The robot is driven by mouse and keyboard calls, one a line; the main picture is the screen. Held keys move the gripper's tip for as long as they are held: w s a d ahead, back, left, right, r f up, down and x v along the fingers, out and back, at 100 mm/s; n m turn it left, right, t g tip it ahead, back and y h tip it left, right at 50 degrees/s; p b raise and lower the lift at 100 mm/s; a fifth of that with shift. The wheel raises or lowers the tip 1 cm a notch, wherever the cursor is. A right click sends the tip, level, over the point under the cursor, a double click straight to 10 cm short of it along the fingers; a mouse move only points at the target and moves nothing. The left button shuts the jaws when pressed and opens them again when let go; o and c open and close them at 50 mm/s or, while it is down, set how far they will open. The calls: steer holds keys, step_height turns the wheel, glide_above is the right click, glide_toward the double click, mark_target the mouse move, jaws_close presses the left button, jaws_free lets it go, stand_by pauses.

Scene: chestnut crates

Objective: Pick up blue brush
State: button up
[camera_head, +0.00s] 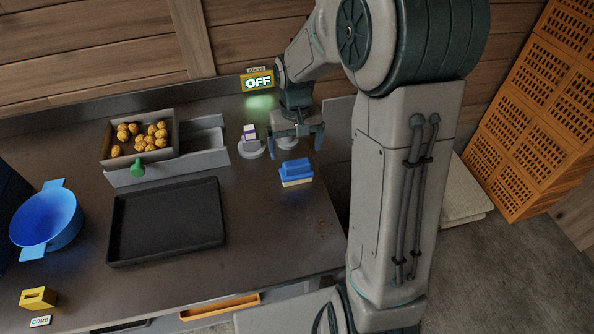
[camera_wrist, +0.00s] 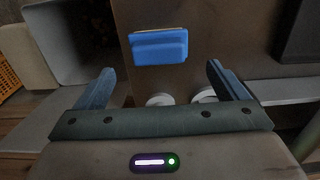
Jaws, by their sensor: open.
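The blue brush (camera_head: 295,170) lies on the metal table near its right side, with a pale yellowish bristle side underneath. In the wrist view the brush (camera_wrist: 158,46) shows ahead of the fingers, between their lines and a little left of centre. My gripper (camera_head: 296,140) is open and empty, behind the brush in the head view and apart from it. Its two fingers also show spread wide in the wrist view (camera_wrist: 158,88).
A black tray (camera_head: 168,221) lies left of the brush. A box of chestnuts (camera_head: 107,146), a blue pot (camera_head: 46,222) and a yellow block (camera_head: 38,298) stand farther left. Small white round pieces (camera_head: 250,150) sit by the gripper. Orange crates (camera_head: 540,110) stack at right.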

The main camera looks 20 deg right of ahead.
mark_target(296, 163)
steer(key=shift+d+f, duration=0.1)
steer(key=shift+f, duration=3.35)
steer(key=c, duration=0.8)
